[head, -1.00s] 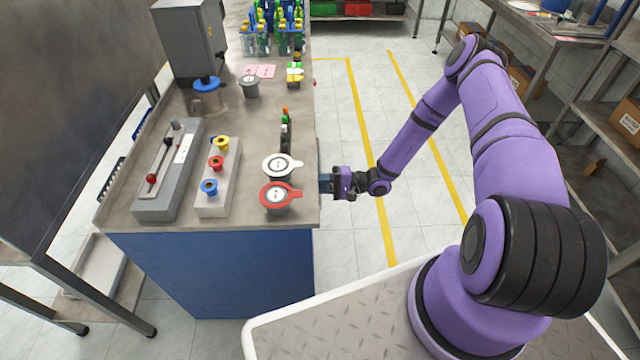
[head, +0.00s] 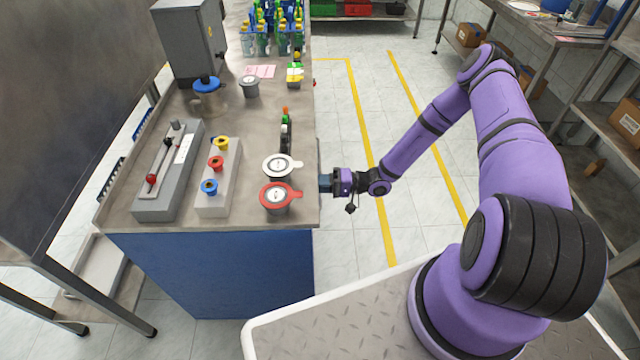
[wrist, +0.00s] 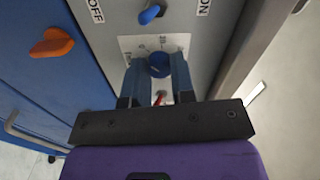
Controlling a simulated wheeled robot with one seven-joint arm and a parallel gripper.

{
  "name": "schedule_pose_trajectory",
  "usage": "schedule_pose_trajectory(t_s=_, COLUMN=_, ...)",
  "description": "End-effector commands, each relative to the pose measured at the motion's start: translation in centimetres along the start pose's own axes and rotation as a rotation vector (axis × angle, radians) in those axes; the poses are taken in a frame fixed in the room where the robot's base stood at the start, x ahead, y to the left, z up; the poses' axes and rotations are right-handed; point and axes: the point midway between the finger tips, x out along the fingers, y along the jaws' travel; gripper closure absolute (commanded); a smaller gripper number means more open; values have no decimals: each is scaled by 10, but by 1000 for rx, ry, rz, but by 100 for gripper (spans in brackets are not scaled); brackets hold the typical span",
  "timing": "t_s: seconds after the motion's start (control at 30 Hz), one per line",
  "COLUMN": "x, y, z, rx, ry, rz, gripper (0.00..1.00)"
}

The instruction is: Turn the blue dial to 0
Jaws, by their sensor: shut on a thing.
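In the wrist view the blue dial (wrist: 159,65) sits on a white scale plate (wrist: 182,42) with small printed numbers, too small to read with certainty. My gripper (wrist: 159,72) is shut on the dial, one finger on each side. A red mark (wrist: 160,97) shows just below the dial, partly between the fingers. The dial's pointer and its exact setting cannot be made out. In the head view my gripper (head: 326,183) is at the bench's right side, and the dial is hidden there.
A blue toggle (wrist: 150,14) between OFF and ON labels is just above the dial plate. An orange knob (wrist: 52,43) is on the blue panel to the left. The bench top (head: 245,110) holds cups and button boxes. The floor right of the bench is clear.

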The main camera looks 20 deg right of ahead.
Motion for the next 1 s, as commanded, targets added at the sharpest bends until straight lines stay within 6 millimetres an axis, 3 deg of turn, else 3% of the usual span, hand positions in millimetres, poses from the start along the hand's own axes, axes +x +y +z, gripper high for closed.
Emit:
schedule_pose_trajectory(t_s=0.2, x=-1, y=1, z=0, rx=0, ry=0, rz=2, gripper=100)
schedule_pose_trajectory(t_s=0.23, x=-1, y=1, z=0, rx=1, ry=0, rz=3, gripper=72)
schedule_pose_trajectory(t_s=0.33, x=-1, y=1, z=0, rx=1, ry=0, rz=2, gripper=51)
schedule_pose_trajectory(t_s=0.67, x=-3, y=0, z=0, rx=1, ry=1, rz=1, gripper=51)
schedule_pose_trajectory(t_s=0.77, x=-12, y=0, z=0, rx=0, ry=1, rz=1, gripper=51)
schedule_pose_trajectory(t_s=1.0, x=-56, y=0, z=-1, rx=-1, ry=3, rz=2, gripper=51)
